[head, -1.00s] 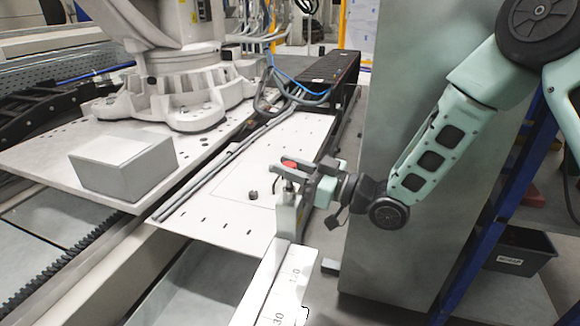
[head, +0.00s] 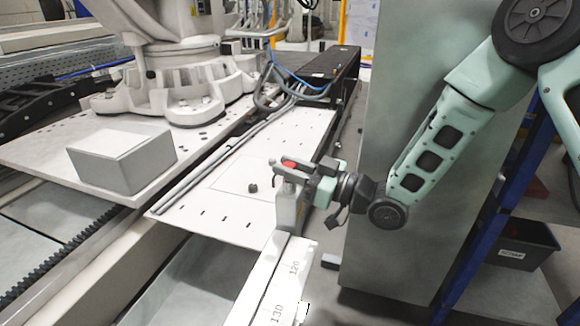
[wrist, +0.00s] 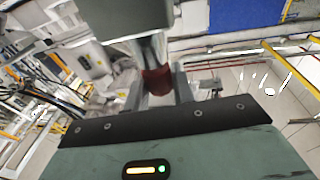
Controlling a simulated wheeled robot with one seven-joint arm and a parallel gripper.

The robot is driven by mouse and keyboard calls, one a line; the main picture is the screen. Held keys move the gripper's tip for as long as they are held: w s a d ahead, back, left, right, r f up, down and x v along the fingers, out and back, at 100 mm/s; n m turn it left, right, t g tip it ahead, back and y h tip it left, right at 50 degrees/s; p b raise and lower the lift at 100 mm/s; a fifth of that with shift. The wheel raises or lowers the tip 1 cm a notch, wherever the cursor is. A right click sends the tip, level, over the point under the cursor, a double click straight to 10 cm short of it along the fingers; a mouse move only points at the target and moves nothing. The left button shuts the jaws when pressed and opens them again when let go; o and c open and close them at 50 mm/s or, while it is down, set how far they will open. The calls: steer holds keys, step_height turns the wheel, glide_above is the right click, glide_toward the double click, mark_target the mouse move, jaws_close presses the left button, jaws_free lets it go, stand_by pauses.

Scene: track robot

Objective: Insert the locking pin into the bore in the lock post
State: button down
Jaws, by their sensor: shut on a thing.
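The locking pin has a red head (head: 289,165), which shows between the jaws of my gripper (head: 283,170) in the head view. My gripper is shut on the pin. The pin is about upright, directly over the grey lock post (head: 286,207), with little of its shank showing. In the wrist view, the dark red head (wrist: 157,80) sits between the two fingers (wrist: 157,90). A bright metal shank runs from it to the grey block of the post (wrist: 115,18). The bore is hidden, so I cannot tell how deep the tip is.
A pale rail with printed numbers (head: 281,275) runs from the post toward me. A white plate (head: 225,200) lies behind it, with a grey box (head: 122,160) at the left. A tall grey cabinet (head: 425,120) stands close behind my arm.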

steer(key=shift+f, duration=0.45)
steer(key=c, duration=1.1)
jaws_free()
steer(key=p+v, duration=0.4)
steer(key=v, duration=1.3)
steer(key=shift+d+p, duration=0.25)
steer(key=shift+p, duration=0.15)
steer(key=shift+s, duration=0.1)
